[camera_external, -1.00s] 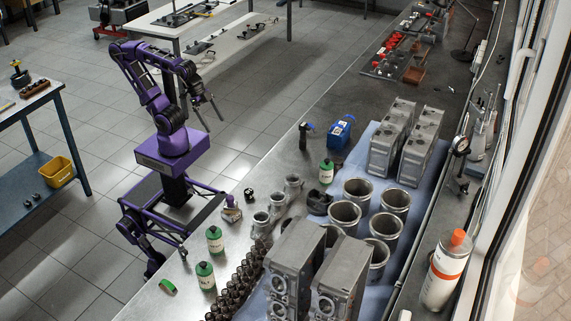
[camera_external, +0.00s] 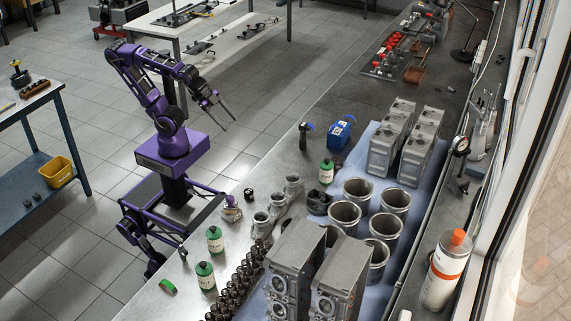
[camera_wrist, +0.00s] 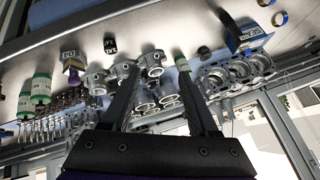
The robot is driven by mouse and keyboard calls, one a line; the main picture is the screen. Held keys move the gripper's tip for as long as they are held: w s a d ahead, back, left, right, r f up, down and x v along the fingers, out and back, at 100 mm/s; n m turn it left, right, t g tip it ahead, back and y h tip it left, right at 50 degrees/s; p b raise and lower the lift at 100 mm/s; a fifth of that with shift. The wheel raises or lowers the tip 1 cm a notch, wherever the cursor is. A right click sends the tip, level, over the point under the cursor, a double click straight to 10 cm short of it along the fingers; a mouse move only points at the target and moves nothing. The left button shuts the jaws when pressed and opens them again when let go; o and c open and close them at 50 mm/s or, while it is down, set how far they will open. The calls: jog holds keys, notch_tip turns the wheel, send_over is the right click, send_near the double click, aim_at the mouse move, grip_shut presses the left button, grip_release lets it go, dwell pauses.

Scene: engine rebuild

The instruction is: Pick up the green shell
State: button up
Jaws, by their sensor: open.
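The green shell (camera_external: 167,286) is a small curved green strip lying on the near left edge of the metal bench in the external view. I cannot make it out in the wrist view. My gripper (camera_external: 222,112) is open and empty, held in the air over the floor beside the bench's left edge. It is well beyond the shell and above bench height. In the wrist view my gripper's two fingers (camera_wrist: 160,74) stand apart, with bench parts seen beyond them.
Two green-and-white bottles (camera_external: 205,276) (camera_external: 215,240) stand near the shell. Dark camshaft-like parts (camera_external: 233,289), engine blocks (camera_external: 292,262) and cylinder liners (camera_external: 345,214) crowd the bench to the right. A blue container (camera_external: 341,133) stands farther back. The bench edge around the shell is clear.

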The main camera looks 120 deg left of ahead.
jog(key=w+d+r+m+t+h+b, duration=0.1)
jog(key=w+d+r+m+t, duration=0.1)
jog(key=w+m, duration=0.5)
jog(key=w+d+r+m+t, duration=0.2)
jog(key=w, duration=0.8)
jog(key=w+d+r+m+t+h+b, duration=0.1)
jog(key=w+d+r+m+t, duration=0.1)
jog(key=w+m, duration=0.5)
jog(key=shift+w+d+r+h, duration=0.7)
jog(key=shift+w+d+h, duration=0.15)
jog(key=shift+d, duration=0.95)
jog(key=m+p, duration=0.3)
jog(key=m, duration=1.4)
send_near(166, 282)
jog(key=shift+y, duration=0.45)
jog(key=x, duration=0.3)
jog(key=b+x, duration=0.1)
jog(key=shift+w+d+f, duration=0.15)
jog(key=shift+w+d, duration=0.05)
jog(key=shift+d, duration=0.15)
jog(key=shift+x, duration=3.15)
